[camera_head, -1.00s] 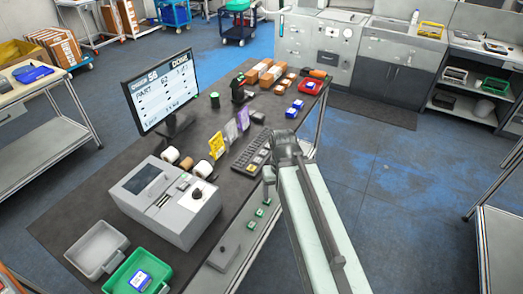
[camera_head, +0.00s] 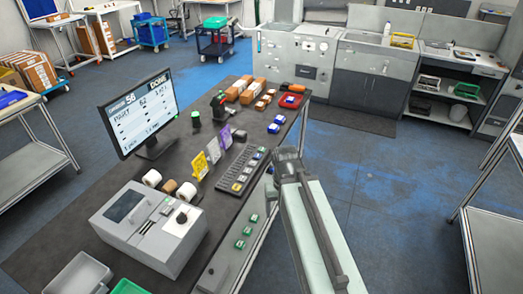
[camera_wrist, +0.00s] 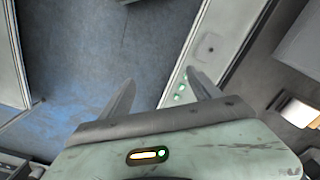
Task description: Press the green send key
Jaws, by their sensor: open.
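Several small green keys sit in a row on a pale strip along the bench's front edge, among them a middle green key (camera_head: 247,231) in the head view. I cannot read which one is the send key. In the wrist view the green keys (camera_wrist: 181,88) show just inside my right-hand finger. My gripper (camera_wrist: 160,77) is open and empty, with its fingers spread over the floor and the strip. In the head view my gripper (camera_head: 271,180) is beyond the keys and to their right, apart from them.
A monitor (camera_head: 140,115), a grey machine (camera_head: 150,228) and a long keypad rack (camera_head: 240,170) stand on the dark bench. A round knob (camera_wrist: 211,49) is on the strip. Small boxes and a red tray (camera_head: 290,101) lie at the far end.

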